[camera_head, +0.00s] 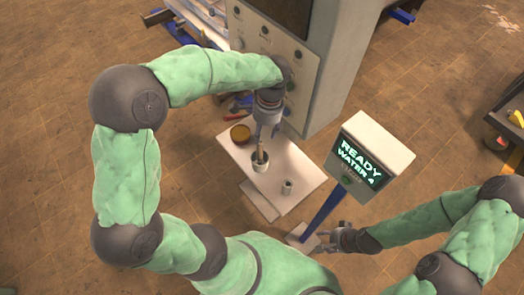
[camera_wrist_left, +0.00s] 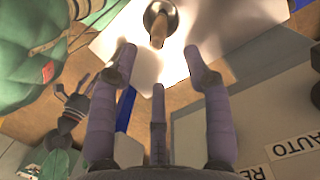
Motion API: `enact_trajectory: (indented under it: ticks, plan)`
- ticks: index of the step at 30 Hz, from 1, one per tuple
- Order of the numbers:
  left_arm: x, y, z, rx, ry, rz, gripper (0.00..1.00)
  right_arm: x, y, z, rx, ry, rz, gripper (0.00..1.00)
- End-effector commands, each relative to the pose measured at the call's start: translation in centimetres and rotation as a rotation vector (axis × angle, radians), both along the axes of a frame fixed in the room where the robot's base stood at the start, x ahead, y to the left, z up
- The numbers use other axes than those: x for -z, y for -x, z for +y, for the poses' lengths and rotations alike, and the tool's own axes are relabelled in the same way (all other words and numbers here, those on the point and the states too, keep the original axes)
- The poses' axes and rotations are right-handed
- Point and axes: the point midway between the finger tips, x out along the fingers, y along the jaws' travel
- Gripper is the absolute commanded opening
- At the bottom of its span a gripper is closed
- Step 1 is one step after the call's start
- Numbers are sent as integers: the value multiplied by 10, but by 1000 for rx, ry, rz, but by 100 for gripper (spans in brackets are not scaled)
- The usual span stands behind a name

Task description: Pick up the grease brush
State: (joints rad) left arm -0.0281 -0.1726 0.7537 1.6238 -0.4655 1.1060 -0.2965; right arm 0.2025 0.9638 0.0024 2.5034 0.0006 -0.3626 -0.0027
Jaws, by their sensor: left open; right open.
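In the left wrist view the brush handle (camera_wrist_left: 158,34) and the round metallic cup (camera_wrist_left: 169,13) show at the top, beyond the fingertips. My left gripper (camera_head: 268,130) is above the table, close to the handle's top. In the wrist view its fingers (camera_wrist_left: 158,70) are spread with nothing between them. My right gripper (camera_head: 325,241) is open and empty, low beside the table's front right, away from the brush.
A bowl with amber contents (camera_head: 240,134) sits at the table's back left corner. A small metal container (camera_head: 287,187) stands nearer the front. A display on a blue post (camera_head: 361,165) reads "READY WATER 4" at the right. A large grey machine (camera_head: 325,70) rises behind the table.

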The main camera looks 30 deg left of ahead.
Motion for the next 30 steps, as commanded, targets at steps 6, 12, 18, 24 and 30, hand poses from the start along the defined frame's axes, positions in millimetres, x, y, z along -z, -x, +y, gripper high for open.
enact_trajectory:
  ticks: [6,12,18,24,30]
  plan:
    - [28,3,2,-1,1,0,50,5,0,0,0,0,1,52]
    - [37,5,3,-1,1,0,50,7,0,0,0,0,0,52]
    - [59,11,7,-1,1,2,50,12,0,0,0,0,0,52]
    - [82,14,9,-1,2,1,50,16,0,0,0,0,0,52]
    - [83,13,9,-1,1,-2,50,16,0,0,0,0,0,52]
